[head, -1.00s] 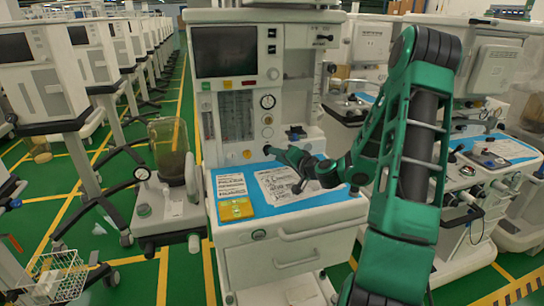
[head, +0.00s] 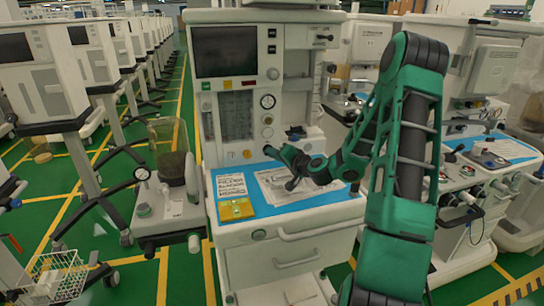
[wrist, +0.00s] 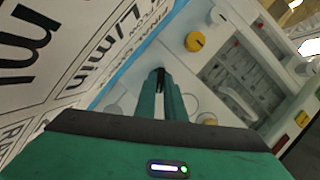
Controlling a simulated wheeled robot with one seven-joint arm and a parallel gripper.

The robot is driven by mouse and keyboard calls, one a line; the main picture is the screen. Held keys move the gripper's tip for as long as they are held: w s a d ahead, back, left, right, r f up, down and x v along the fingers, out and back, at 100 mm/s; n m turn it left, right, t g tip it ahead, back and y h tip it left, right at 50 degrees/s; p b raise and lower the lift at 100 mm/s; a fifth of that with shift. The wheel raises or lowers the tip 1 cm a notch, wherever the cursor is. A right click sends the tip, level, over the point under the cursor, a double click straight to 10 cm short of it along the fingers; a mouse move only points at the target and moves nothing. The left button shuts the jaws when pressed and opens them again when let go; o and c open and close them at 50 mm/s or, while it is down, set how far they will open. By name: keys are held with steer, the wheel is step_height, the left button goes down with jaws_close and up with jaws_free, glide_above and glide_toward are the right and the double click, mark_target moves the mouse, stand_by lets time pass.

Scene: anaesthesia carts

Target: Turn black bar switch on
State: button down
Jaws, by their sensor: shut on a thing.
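My gripper (head: 268,150) reaches in from the right to the lower front panel of the middle anaesthesia cart (head: 237,118). In the wrist view its two green fingers (wrist: 159,78) are close together, with their dark tips at the panel. They are shut on the black bar switch, which is mostly hidden by the fingertips. I cannot tell the switch's exact angle. A yellow knob (wrist: 194,41) sits on the panel beside the fingertips; it also shows in the head view (head: 247,154).
A blue work surface (head: 345,199) with printed sheets (head: 288,184) and a yellow pad (head: 236,209) lies below my gripper. A dark screen (head: 225,52) and gauges are above. Other carts stand on both sides.

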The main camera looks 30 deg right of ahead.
steer(key=shift+m, duration=0.4)
steer(key=c, duration=1.8)
jaws_free()
steer(key=shift+c, duration=0.2)
steer(key=v, duration=1)
steer(key=shift+s+d+f, duration=0.15)
steer(key=shift+s, duration=0.25)
